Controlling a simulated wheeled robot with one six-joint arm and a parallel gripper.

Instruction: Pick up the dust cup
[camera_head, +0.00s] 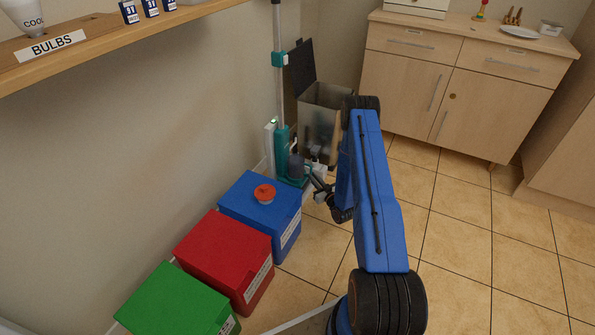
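A teal upright stick vacuum (281,150) stands against the wall, just behind the blue box. A dark grey, rounded cup (296,166) sits low on its front and looks like the dust cup. My blue arm reaches away from me across the middle of the view. My gripper (312,176) is at the arm's far end, close to the right side of the cup. It is small and dark there, so I cannot tell whether it touches the cup or how its fingers stand.
A blue box (253,220) with an orange-red round object (264,193) on top stands in front of the vacuum. A red box (222,252) and a green box (174,303) follow nearer me. An open bin (318,120) stands behind. Tiled floor is clear at right.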

